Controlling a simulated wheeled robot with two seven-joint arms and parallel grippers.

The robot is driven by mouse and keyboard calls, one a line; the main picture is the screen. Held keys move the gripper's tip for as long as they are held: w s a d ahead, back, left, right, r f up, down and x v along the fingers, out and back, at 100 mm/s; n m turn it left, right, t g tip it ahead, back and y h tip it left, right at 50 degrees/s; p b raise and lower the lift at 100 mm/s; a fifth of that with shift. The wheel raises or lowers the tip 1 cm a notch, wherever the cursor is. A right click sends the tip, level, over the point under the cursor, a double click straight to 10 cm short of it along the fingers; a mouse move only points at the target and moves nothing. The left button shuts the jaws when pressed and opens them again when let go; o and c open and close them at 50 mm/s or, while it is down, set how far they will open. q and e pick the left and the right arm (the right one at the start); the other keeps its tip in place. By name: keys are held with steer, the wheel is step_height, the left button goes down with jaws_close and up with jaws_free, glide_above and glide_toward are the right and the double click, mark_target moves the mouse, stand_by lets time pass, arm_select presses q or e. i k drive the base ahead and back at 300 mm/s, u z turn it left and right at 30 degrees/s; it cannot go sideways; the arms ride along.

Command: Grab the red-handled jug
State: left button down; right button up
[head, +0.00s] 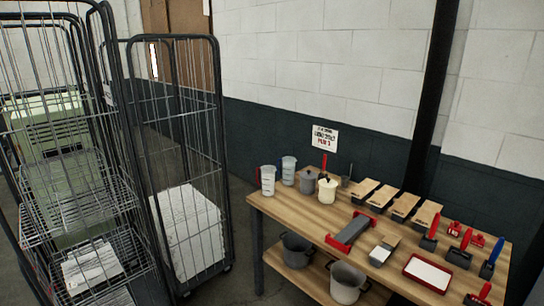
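A pale, translucent jug (268,181) with red at its left side, apparently its handle, stands upright at the far left corner of the wooden workbench (295,213). Neither of my grippers is in the head view, so nothing touches the jugs there.
A grey pot (308,182) and a cream pot (327,190) stand right of the jugs. Wood-topped blocks, a red tray (428,272) and red-handled tools fill the bench's right side. Buckets (347,283) sit below. Wire cage trolleys (190,150) stand left. The bench's front left is clear.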

mark_target(265, 180)
steer(key=i, duration=1.4)
steer(key=u, duration=0.75)
steer(key=i, duration=0.8)
